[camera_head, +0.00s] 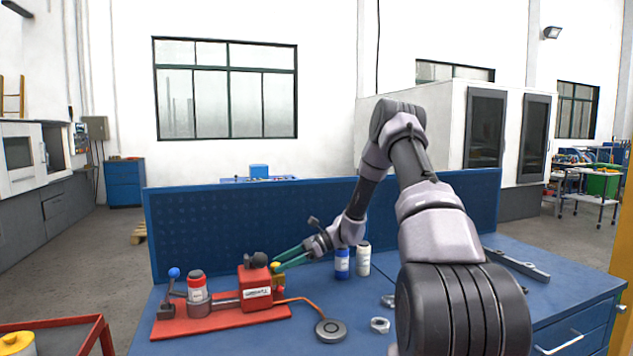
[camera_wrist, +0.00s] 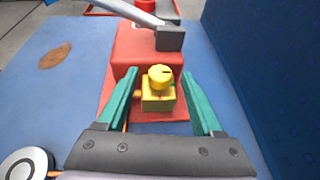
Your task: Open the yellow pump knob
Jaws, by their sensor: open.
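The yellow pump knob (camera_wrist: 160,76) is a round knob with a dark slot line, on top of a yellow-green block (camera_wrist: 158,97) at the end of the red pump body (camera_wrist: 150,48). In the head view the knob (camera_head: 276,265) is small and partly behind my fingers. My gripper (camera_wrist: 161,88) is open, with one green finger on each side of the block and knob. A gap shows on both sides, so the fingers look apart from it. In the head view my gripper (camera_head: 281,260) reaches in from the right at the red pump box (camera_head: 256,286).
The red base plate (camera_head: 205,327) also holds a red-and-white cylinder (camera_head: 197,288) and a blue-tipped lever (camera_head: 174,273). A grey round disc (camera_head: 331,330) on a cable, a nut (camera_head: 380,325) and two bottles (camera_head: 342,263) stand nearby. A blue panel (camera_wrist: 245,60) rises close on the right.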

